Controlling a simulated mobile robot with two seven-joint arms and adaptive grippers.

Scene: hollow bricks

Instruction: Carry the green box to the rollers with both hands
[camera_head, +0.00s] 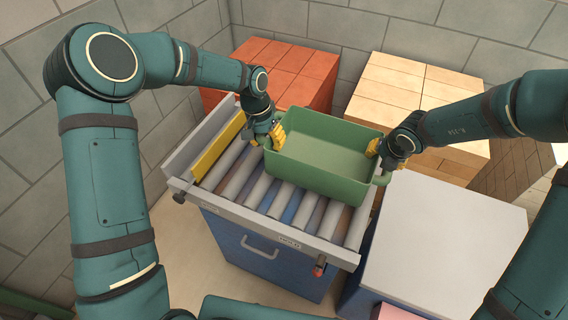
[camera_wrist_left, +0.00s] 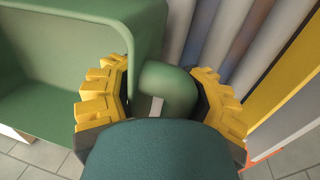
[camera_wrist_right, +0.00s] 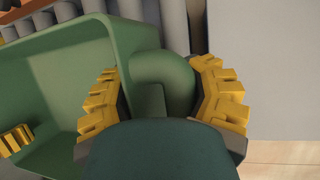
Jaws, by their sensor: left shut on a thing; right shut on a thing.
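The green box (camera_head: 322,155) is an open, empty-looking bin with a handle at each end. In the head view it is over the rollers (camera_head: 297,205), at their right part; I cannot tell whether it touches them. My left gripper (camera_head: 275,136) is shut on the box's left handle, which shows between yellow fingers in the left wrist view (camera_wrist_left: 168,88). My right gripper (camera_head: 376,150) is shut on the right handle, which shows in the right wrist view (camera_wrist_right: 165,80). The box's underside is hidden.
A yellow strip (camera_head: 217,147) runs along the rollers' left side guard. A stack of red-orange blocks (camera_head: 285,70) and a stack of tan blocks (camera_head: 400,85) stand behind. A pale-topped box (camera_head: 440,235) stands at the right. Bare rollers show left of and in front of the box.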

